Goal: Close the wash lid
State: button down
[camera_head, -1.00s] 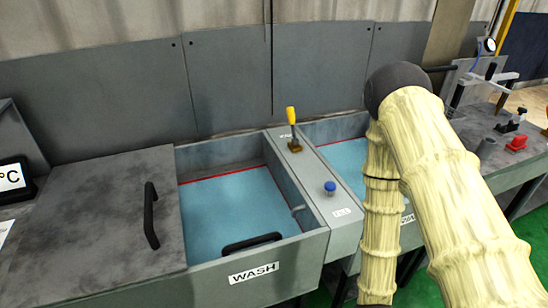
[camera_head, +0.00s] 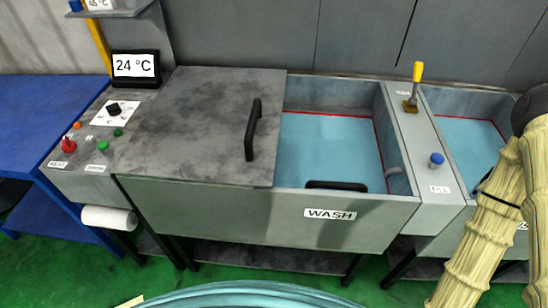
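The wash lid (camera_head: 198,118) is a flat dark grey panel with a black bar handle (camera_head: 253,130) near its right edge. It lies over the left part of the wash tank (camera_head: 250,222). The right part of the tank is uncovered and shows blue liquid (camera_head: 330,150) with a red line around it. A black handle (camera_head: 337,186) sits at the tank's inner front, above the WASH label (camera_head: 330,214). My arm, in a ribbed cream cover, is at the right edge; my gripper is outside the picture.
A divider with a yellow-tipped lever (camera_head: 417,74) and blue knob (camera_head: 437,159) stands right of the tank. A second tank (camera_head: 472,140) lies beyond it. A control panel with a 24 °C display (camera_head: 135,67) and a blue table (camera_head: 50,110) are at left. A teal curved surface (camera_head: 250,295) is at the bottom.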

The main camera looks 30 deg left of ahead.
aim_at(217, 125)
jog(key=u, duration=0.65)
jog(key=k, duration=0.2)
jog(key=u, duration=0.15)
